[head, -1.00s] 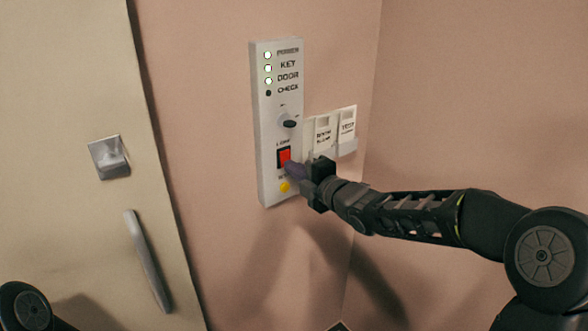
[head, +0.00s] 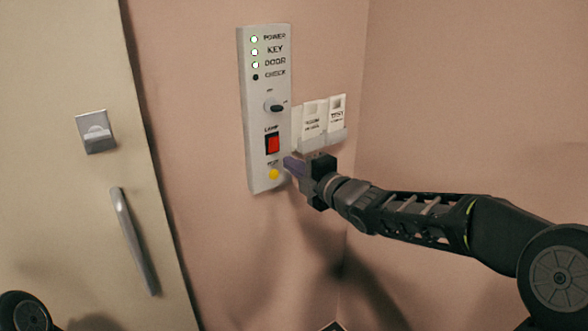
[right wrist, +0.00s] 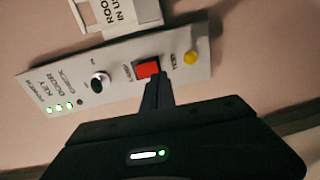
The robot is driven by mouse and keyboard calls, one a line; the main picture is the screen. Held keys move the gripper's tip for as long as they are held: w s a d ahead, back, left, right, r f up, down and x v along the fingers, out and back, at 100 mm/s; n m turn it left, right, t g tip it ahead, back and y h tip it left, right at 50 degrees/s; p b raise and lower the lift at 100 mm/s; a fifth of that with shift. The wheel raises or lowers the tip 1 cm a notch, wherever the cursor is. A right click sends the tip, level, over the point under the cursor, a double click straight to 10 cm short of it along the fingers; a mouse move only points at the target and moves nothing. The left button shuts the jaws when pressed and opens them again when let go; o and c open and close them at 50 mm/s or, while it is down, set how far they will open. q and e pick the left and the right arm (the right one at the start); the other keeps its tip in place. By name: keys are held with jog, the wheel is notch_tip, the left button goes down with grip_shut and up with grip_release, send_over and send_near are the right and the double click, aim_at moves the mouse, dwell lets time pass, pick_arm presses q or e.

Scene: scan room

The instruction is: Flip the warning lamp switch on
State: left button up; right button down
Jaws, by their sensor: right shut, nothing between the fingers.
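The red lamp switch (head: 272,144), a rocker under the word LAMP, sits on the pale wall panel (head: 253,112). Its whole face shows in the head view, but I cannot tell which way it is tipped. My right gripper (head: 289,163) is shut and empty, its fingertips just below and right of the switch, near the yellow button (head: 274,174). In the right wrist view the fingers (right wrist: 156,84) point at the lower edge of the red switch (right wrist: 147,68); I cannot tell whether they touch it. My left gripper is out of view.
A dark knob (head: 274,106) sits above the switch. Three panel lights glow at the top; the CHECK light (head: 256,77) is dark. A card holder (head: 323,139) with white cards is right of the panel. A door with a handle (head: 134,240) is at left.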

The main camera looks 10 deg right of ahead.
jog(key=f+b+v, duration=0.1)
jog(key=v, duration=0.7)
jog(key=shift+s+d+f, duration=0.2)
jog(key=shift+s+f, duration=0.15)
jog(key=shift+s, duration=0.05)
jog(key=s+a+f+m+g+h, duration=0.1)
jog(key=s+f+m+g, duration=0.2)
jog(key=f+m, duration=0.95)
jog(key=s+a+f+m+g+h, duration=0.25)
jog(key=f+m, duration=0.45)
jog(key=f, duration=1)
jog(key=s+a+f+m+g, duration=0.2)
jog(key=s+a+f+g, duration=0.2)
jog(key=s+f, duration=0.7)
jog(key=s+a+f+m+g+y, duration=0.1)
jog(key=s+a+f+g, duration=0.4)
jog(key=s+f, duration=0.6)
jog(key=s+m, duration=0.1)
jog(key=s, duration=0.3)
jog(key=shift+s+a+f+m+g, duration=0.25)
jog(key=shift+a+f+m+g, duration=0.05)
jog(key=shift+f+m+g, duration=0.1)
